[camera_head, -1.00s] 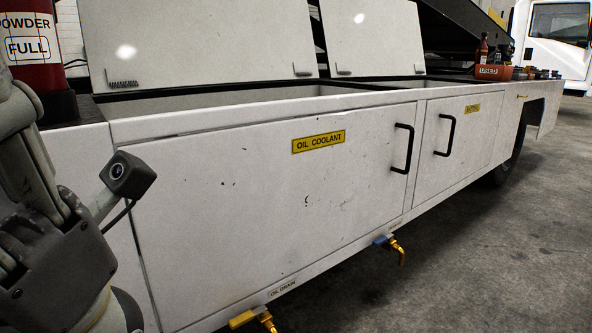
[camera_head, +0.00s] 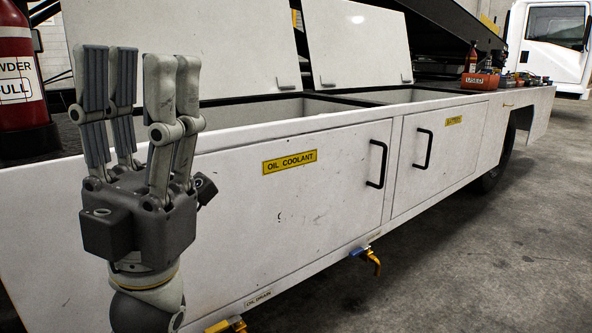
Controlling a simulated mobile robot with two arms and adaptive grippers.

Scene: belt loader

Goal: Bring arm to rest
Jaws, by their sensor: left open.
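My left gripper (camera_head: 138,95) stands upright at the left of the head view, its fingers pointing up and spread apart. It is open, with nothing between the fingers. It is in front of the white belt loader (camera_head: 240,210) and covers part of its side panel and top edge. My right gripper is not in view.
The loader's side has an oil coolant door (camera_head: 330,190) and a battery door (camera_head: 440,165) with black handles. Two lids stand raised. A red extinguisher (camera_head: 18,100) is at the left; a red box marked used (camera_head: 480,82) holds bottles. Grey floor (camera_head: 470,265) is clear at right.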

